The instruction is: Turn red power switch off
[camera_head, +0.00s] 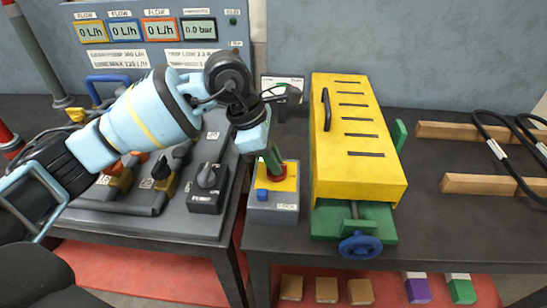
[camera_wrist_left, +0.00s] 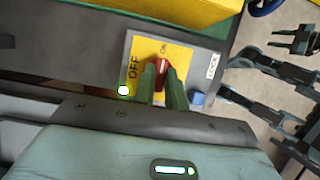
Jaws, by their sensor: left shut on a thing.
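The red power switch (camera_head: 277,177) is on a yellow plate (camera_head: 285,184) atop a small grey box (camera_head: 272,213) near the table's front edge. My left gripper (camera_head: 271,160) reaches down over it from the left, with its green fingers at the switch. In the left wrist view, the fingers (camera_wrist_left: 163,88) are shut on the red switch (camera_wrist_left: 163,64), one on each side. The plate carries the words OFF to the left and ON above the switch. The fingers hide part of the switch. A dark arm end, probably my right gripper (camera_wrist_left: 298,40), shows small at the right.
A blue button (camera_head: 262,194) sits beside the switch. A yellow slotted cover (camera_head: 352,130) on a green vise with a blue handwheel (camera_head: 361,246) stands close to the right. Wooden bars and black cables lie farther right.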

